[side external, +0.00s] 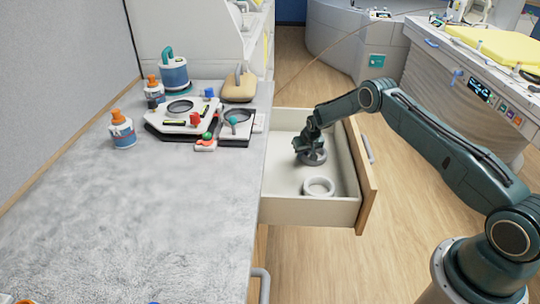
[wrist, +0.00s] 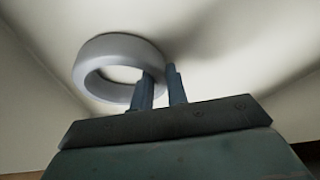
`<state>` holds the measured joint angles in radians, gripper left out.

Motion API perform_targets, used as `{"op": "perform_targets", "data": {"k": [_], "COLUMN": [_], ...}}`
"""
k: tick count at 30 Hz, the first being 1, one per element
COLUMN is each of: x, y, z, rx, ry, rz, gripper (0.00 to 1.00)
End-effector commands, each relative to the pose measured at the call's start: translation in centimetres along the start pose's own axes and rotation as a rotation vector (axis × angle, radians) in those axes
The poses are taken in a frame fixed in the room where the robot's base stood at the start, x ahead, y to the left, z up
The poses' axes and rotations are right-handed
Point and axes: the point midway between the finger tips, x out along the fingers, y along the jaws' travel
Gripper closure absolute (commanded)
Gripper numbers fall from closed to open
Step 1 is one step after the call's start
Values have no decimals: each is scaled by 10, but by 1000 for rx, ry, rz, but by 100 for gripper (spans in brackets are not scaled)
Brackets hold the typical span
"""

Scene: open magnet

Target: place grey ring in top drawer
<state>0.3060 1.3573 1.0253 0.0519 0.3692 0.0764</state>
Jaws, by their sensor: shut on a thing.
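The top drawer (side external: 283,208) is pulled out from the grey counter, with pale inside walls and a wooden front. My gripper (side external: 309,148) reaches down into its back half. It is shut on the rim of a grey ring (side external: 314,158). In the wrist view, the grey ring (wrist: 92,68) has one finger of my gripper (wrist: 160,85) inside its hole and the other outside its wall. The ring is low in the drawer; I cannot tell whether it touches the floor.
The counter (side external: 150,210) holds orange-capped bottles (side external: 122,130), a white device (side external: 182,118) and a teal-and-blue container (side external: 174,74). The drawer's wooden front (side external: 360,175) stands under my forearm.

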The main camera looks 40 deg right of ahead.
Motion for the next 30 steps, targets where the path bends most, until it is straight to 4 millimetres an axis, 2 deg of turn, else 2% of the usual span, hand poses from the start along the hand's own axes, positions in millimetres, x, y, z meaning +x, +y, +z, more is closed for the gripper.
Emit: {"op": "perform_targets", "data": {"k": [8, 9, 12, 23, 30], "x": [2, 2, 2, 1, -8], "y": [0, 0, 0, 0, 0], "z": [0, 1, 1, 0, -1], "rx": [0, 0, 0, 0, 0], "ry": [2, 0, 0, 0, 0], "rz": [0, 0, 0, 0, 0], "gripper": [100, 83, 63, 63, 63]}}
